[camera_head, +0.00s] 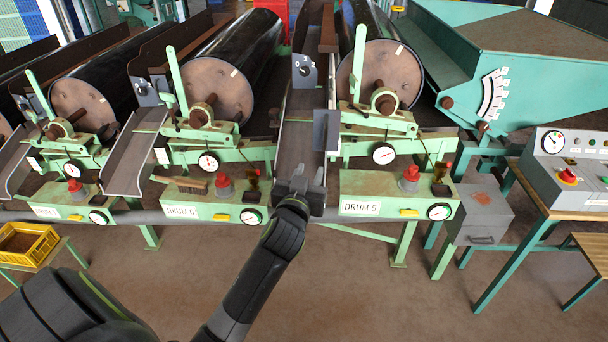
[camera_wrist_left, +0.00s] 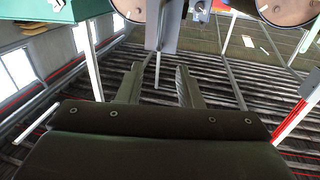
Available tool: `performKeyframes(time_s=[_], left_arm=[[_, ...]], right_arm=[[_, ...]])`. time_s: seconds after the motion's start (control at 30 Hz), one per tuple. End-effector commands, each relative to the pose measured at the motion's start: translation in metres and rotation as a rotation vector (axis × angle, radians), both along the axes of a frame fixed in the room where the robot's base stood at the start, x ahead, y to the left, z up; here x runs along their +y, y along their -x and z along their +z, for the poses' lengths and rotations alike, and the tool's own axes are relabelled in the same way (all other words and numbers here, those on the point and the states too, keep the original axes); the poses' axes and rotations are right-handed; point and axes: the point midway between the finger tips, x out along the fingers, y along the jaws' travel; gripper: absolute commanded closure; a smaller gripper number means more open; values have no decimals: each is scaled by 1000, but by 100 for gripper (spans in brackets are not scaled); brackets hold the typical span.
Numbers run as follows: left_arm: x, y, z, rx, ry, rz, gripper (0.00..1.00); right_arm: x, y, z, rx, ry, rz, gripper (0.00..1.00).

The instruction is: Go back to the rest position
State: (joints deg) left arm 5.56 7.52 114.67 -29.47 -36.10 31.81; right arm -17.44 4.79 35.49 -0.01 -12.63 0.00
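My left arm reaches up from the bottom of the head view. Its gripper (camera_head: 308,172) is in front of the green drum frames, between the panels marked DRUM 6 (camera_head: 183,211) and DRUM 5 (camera_head: 361,208). It is just below a grey plate (camera_head: 326,130). In the left wrist view the two fingers (camera_wrist_left: 159,88) stand apart with nothing held between them. A thin grey rod shows beyond the gap, and I cannot tell how far off it is. My right gripper is in neither view.
A grey pipe (camera_head: 330,217) runs along the front of the frames. A grey box (camera_head: 480,215) and a control console (camera_head: 575,165) on a table stand at the right. A yellow crate (camera_head: 28,243) is at the left. The brown floor (camera_head: 370,300) in front is clear.

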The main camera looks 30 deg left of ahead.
Motion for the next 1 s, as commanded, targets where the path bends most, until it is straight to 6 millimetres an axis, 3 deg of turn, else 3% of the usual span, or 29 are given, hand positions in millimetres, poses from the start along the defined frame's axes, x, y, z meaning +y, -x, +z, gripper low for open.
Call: performKeyframes(time_s=[0.67, 0.77, 0.83, 1.0], left_arm=[[-1, -2, -6, 10, 0, -5, 68], [0, -4, -35, 66, -5, -9, 68], [2, -4, -72, 138, -7, -17, 68], [6, 14, -198, 374, -10, -47, 68]], right_arm=[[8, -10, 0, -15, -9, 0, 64], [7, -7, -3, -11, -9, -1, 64], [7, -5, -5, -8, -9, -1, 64], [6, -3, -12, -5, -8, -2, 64]])
